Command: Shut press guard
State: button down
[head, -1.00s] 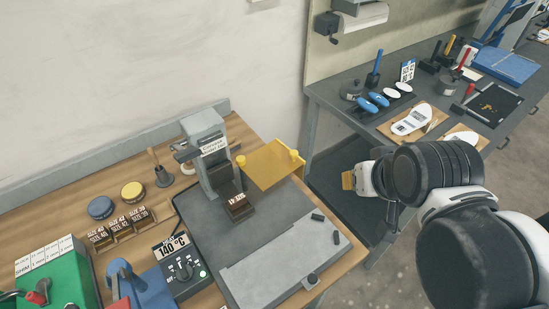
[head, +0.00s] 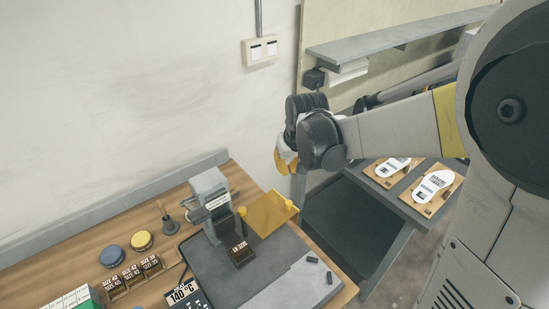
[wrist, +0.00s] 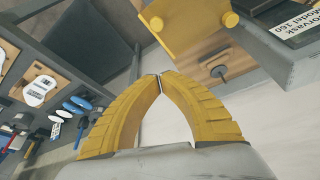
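The grey press (head: 210,204) stands on the wooden bench in the head view, with its label facing front. The yellow press guard (head: 268,213) is a plate with round yellow knobs, sticking out to the right of the press, away from its front. In the wrist view the guard (wrist: 180,25) is at the top, beyond my fingertips, and part of the press (wrist: 283,45) is at the upper right. My gripper (head: 281,166) is above and behind the guard in the head view. In the wrist view my gripper's yellow fingers (wrist: 160,76) meet at the tips with nothing between them.
A dark block (head: 240,255) lies in front of the press on the grey base plate. Size blocks (head: 132,274) and round tins (head: 142,240) stand to the left. A second bench with insoles (head: 434,186) is at the right. A wall switch (head: 262,50) is behind.

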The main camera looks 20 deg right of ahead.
notch_tip(320, 180, down, 9)
jog(key=b, duration=0.2)
jog(key=shift+s+f+b, duration=0.15)
jog(key=shift+s+b, duration=0.25)
jog(key=shift+s, duration=0.15)
jog(key=shift+s+m, duration=0.4)
